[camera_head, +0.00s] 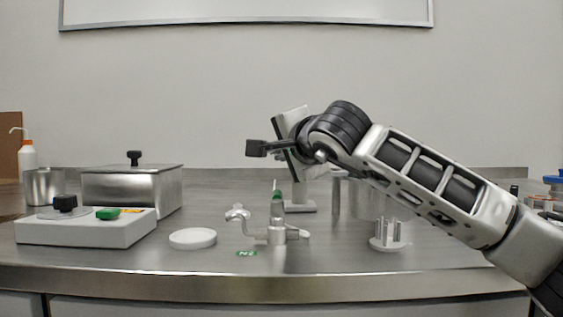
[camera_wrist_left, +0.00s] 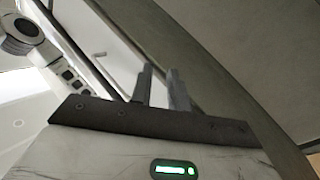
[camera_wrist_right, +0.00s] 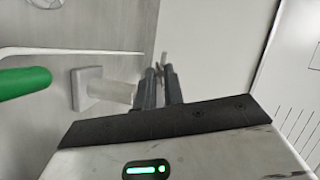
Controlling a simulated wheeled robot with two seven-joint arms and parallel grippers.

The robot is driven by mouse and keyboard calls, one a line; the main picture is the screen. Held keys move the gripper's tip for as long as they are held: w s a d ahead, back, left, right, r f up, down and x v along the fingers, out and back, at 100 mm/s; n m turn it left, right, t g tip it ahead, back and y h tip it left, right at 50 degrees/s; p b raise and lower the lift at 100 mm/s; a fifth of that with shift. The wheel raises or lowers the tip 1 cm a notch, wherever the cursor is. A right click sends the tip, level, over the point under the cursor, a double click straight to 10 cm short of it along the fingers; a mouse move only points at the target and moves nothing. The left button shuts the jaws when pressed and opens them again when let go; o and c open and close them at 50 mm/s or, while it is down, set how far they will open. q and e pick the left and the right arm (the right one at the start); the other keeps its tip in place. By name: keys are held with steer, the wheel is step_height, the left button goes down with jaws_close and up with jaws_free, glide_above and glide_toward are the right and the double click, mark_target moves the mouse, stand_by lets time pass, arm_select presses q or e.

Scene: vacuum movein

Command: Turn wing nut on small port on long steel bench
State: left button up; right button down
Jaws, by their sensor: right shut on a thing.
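A small silver port fitting (camera_head: 277,236) stands on the long steel bench (camera_head: 200,279), near the middle front. A curved silver piece (camera_head: 238,214) on its left may be the wing nut; I cannot be sure. A green piece (camera_head: 277,195) with a thin pale tip rises above the fitting. A large green end (camera_wrist_right: 22,82) shows at left in the right wrist view. My right gripper (camera_head: 262,148) is above the fitting and apart from it. Its fingers (camera_wrist_right: 161,82) are shut on a small grey piece I cannot identify. My left gripper (camera_wrist_left: 160,82) shows only in its wrist view, open and empty.
A grey control box (camera_head: 85,230) and a steel lidded box (camera_head: 132,188) stand at left. A white disc (camera_head: 193,238) lies beside a green label (camera_head: 247,253). A small clear stand (camera_head: 387,236) is right of the fitting. A white-based stand (camera_head: 300,207) is behind it.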

arm_select(q)
steer(key=shift+w+r+m, duration=0.15)
steer(key=shift+r+m, duration=0.15)
steer(key=shift+r, duration=0.15)
arm_select(e)
steer(key=c, duration=1.8)
jaws_free()
